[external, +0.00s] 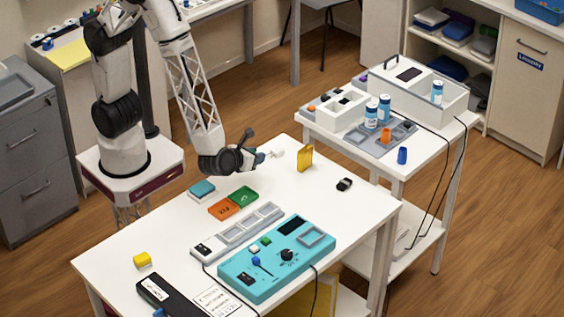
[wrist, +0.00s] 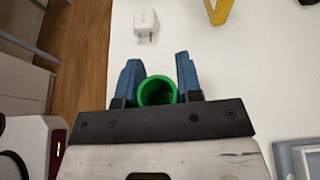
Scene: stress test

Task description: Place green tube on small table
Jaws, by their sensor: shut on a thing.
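My gripper (wrist: 158,80) has its blue fingers shut on a green tube (wrist: 157,91), whose round open end faces the wrist camera. In the external view my gripper (external: 262,157) is above the far left edge of the front white table (external: 180,258); the tube cannot be made out there. The smaller white table (external: 432,137) stands behind and to the right, apart from my gripper. A blue tube (external: 402,155) and an orange tube (external: 386,134) stand upright on it.
A white plug adapter (wrist: 146,25) and a yellow object (external: 305,158) are near my gripper. The smaller table also holds a grey tray (external: 372,142), white-and-blue bottles (external: 371,116) and a white toolbox (external: 452,100). A teal panel (external: 275,262) lies on the front table.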

